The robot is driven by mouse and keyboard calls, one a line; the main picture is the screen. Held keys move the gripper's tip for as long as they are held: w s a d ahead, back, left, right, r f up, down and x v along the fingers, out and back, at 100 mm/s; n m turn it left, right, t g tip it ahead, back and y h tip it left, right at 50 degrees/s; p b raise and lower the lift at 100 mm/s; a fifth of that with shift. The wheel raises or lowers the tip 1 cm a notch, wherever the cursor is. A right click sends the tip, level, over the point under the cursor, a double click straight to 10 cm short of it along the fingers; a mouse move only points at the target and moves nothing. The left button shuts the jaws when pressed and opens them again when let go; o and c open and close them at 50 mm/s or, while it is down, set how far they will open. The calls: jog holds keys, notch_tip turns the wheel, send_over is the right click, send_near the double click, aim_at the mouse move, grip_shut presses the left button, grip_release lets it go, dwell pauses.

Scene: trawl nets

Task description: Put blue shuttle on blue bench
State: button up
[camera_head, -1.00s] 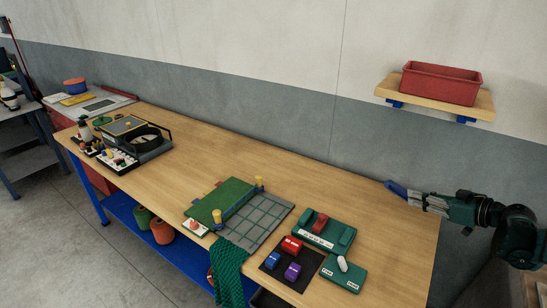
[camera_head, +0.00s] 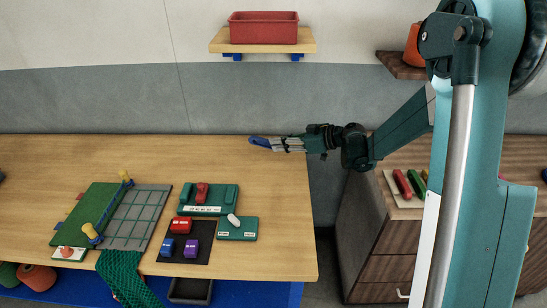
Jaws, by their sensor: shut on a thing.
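A slim blue shuttle (camera_head: 259,141) is held at its right end by my gripper (camera_head: 275,143), which reaches in from the right. My gripper is shut on it. The shuttle points left, near the back edge of the blue bench (camera_head: 270,205), which has a wooden top and blue frame. I cannot tell whether the shuttle is above the top or touching it.
A green tray (camera_head: 228,190) with a red piece, a dark mat (camera_head: 180,254) with small blocks and a green net board (camera_head: 88,212) stand on the bench. The right part is clear. A red bin (camera_head: 264,27) sits on a wall shelf; a dark drawer cabinet (camera_head: 385,240) stands right.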

aim_at(279, 164)
jog(key=shift+f+b, duration=0.35)
jog(key=shift+f, duration=1.4)
jog(key=shift+f+b, duration=0.5)
jog(key=shift+f, duration=1.35)
jog(key=shift+f, duration=0.15)
jog(key=o, duration=0.8)
jog(key=p+v, duration=0.1)
jog(key=v, duration=0.5)
jog(key=p+v, duration=0.1)
jog(key=v, duration=0.5)
jog(key=shift+r, duration=0.25)
